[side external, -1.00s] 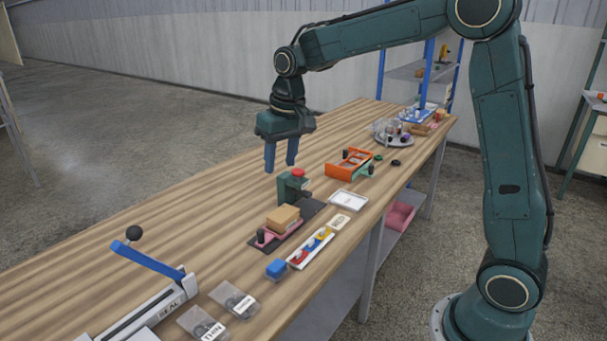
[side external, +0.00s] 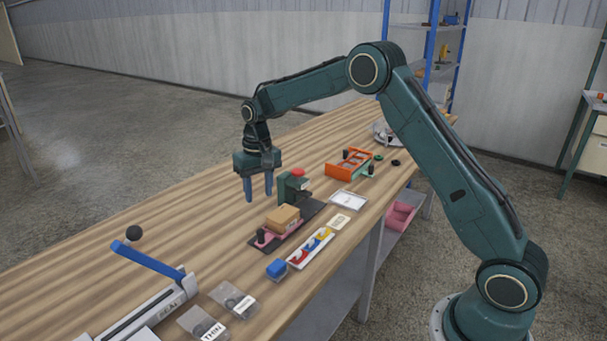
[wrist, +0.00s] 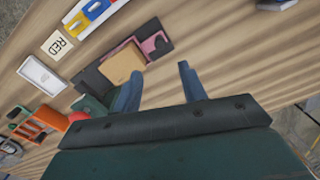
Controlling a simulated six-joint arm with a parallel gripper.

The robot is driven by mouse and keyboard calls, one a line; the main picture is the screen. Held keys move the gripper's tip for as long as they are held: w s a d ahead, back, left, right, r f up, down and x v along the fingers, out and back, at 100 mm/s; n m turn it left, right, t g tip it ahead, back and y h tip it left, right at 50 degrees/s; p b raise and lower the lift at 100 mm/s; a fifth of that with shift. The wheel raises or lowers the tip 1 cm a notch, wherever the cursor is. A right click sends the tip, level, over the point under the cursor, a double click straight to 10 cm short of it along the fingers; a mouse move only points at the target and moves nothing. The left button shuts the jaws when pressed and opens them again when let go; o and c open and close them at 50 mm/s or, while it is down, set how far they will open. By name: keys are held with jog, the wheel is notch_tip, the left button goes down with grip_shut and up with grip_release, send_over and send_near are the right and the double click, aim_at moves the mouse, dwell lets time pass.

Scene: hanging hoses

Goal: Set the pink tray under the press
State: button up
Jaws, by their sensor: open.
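The pink tray (side external: 272,239) lies at the front end of a long dark base plate (side external: 313,212), in front of the press (side external: 285,189). A tan box (side external: 283,217) sits on the tray, and a black knob (side external: 261,236) stands at its near end. The press is green with a red top and stands at the far end of the plate. In the wrist view, the tray (wrist: 149,40) is partly hidden by the box (wrist: 122,62). My gripper (side external: 259,196) is open and empty, above the table to the left of the press and tray.
A white tray with coloured pieces (side external: 310,247), a blue block (side external: 277,268) and a card (side external: 340,221) lie right of the pink tray. An orange rack (side external: 349,164) stands beyond the press. A sealer with a raised blue lever (side external: 150,260) is nearer. The table's left side is clear.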

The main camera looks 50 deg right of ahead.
aim_at(261, 231)
jog(key=shift+f, duration=0.15)
jog(key=f, duration=1.3)
jog(key=shift+a+f, duration=0.25)
grip_shut()
